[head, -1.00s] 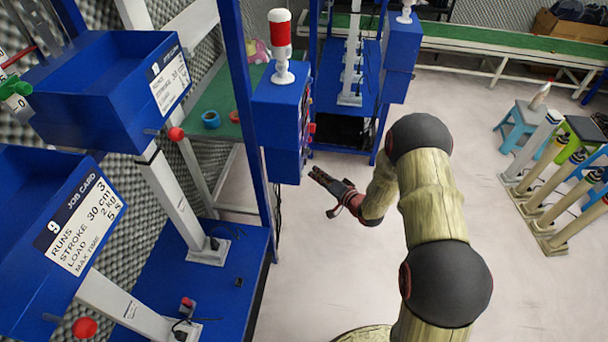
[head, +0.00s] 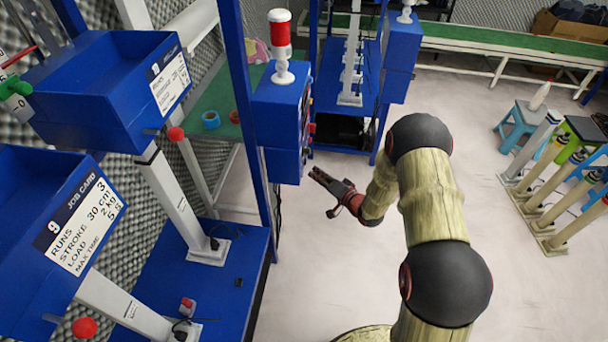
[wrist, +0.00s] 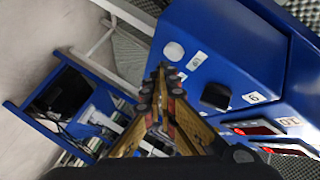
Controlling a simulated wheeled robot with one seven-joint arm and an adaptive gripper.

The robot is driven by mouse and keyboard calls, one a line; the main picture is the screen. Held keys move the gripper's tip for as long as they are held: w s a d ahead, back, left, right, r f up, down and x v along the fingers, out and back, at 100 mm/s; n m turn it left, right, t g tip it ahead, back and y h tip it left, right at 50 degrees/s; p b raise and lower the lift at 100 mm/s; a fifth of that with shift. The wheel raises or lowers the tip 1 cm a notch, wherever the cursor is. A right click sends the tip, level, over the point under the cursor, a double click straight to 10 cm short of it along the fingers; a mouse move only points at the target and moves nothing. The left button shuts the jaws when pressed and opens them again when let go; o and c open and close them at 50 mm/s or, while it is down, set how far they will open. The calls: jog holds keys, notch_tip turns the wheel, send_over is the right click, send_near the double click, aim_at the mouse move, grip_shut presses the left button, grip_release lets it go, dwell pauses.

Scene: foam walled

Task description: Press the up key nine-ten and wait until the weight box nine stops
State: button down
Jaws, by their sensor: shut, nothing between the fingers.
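Weight box nine (head: 25,215) is a blue bin at the left in the head view, with a job card (head: 80,220) marked 9 on its front. A blue control box (head: 280,110) stands on the frame post. In the wrist view, the control box (wrist: 235,45) shows a round white button (wrist: 173,51), a black key (wrist: 215,96), small white labels and red displays (wrist: 255,128).
A red lamp (head: 280,40) stands on the control box. Another blue bin (head: 110,100) is behind box nine. Another blue rack (head: 350,60) stands at the back. The pale floor (head: 330,250) is clear; stools and several posts stand at the right.

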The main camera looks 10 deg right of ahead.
jog(key=shift+a, duration=0.1)
jog(key=shift+w+a, duration=0.1)
jog(key=shift+a, duration=0.2)
